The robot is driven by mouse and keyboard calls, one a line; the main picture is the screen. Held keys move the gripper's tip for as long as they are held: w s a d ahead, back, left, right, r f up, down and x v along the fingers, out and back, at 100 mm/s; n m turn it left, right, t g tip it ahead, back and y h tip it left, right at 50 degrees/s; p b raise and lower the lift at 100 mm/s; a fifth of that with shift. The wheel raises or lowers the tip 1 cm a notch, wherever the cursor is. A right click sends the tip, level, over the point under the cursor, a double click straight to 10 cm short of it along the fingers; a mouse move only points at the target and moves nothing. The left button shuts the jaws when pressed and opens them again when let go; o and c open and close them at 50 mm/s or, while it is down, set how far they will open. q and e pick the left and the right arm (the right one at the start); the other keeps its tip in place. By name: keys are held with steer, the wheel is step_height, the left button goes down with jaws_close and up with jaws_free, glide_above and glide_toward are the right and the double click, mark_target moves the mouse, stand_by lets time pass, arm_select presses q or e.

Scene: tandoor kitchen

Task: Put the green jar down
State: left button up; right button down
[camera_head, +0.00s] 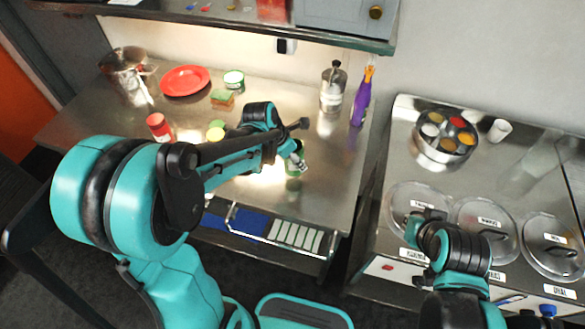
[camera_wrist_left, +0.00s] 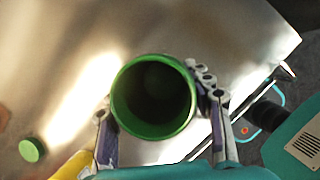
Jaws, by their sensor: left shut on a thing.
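The green jar (camera_head: 293,171) is at my left gripper (camera_head: 296,160), over the steel table near its front edge. In the left wrist view, the jar (camera_wrist_left: 116,108) shows its round open mouth and dark inside. The left gripper's fingers (camera_wrist_left: 160,115) lie on either side of it and are shut on it. My left arm covers part of the table, and I cannot tell whether the jar's base touches the top. My right gripper (camera_head: 425,218) is above the lidded counter at the right; its fingers cannot be made out.
A small green disc (camera_wrist_left: 32,150) lies on the steel table (camera_head: 330,185).

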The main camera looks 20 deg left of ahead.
mark_target(292, 166)
arm_select(q)
steer(key=shift+w+a+f, duration=0.2)
steer(key=shift+a+f, duration=0.2)
step_height(292, 166, down, 3)
steer(key=shift+f+b, duration=0.15)
steer(key=shift+b, duration=0.65)
steer(key=shift+f, duration=0.2)
steer(key=shift+s, duration=0.1)
steer(key=shift+f, duration=0.15)
steer(key=o, duration=1.5)
